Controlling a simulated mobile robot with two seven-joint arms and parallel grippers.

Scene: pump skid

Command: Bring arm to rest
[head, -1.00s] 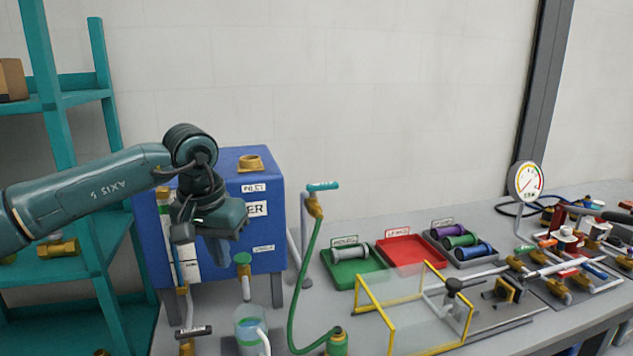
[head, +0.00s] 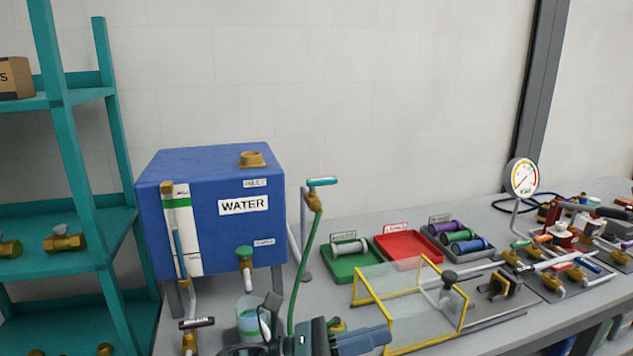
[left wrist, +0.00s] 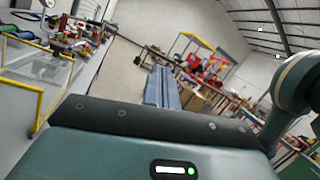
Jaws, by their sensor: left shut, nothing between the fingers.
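My left gripper (head: 384,339) is low in the head view, at the bottom edge in front of the yellow-framed clear guard. Its blue-grey fingers point right and are shut with nothing between them. In the left wrist view the closed fingers (left wrist: 161,75) stick out beyond the dark palm edge, with open floor and room behind them. Most of my left arm is below the head view's edge. My right gripper is in neither view now.
The guard (head: 357,290) stands on the grey bench close to my left gripper. A blue water tank (head: 210,173), a clear jug (head: 249,318) and a green hose (head: 305,262) are to the left. Green (head: 369,277), red (head: 437,258) and grey trays sit behind; a gauge (head: 522,178) stands right.

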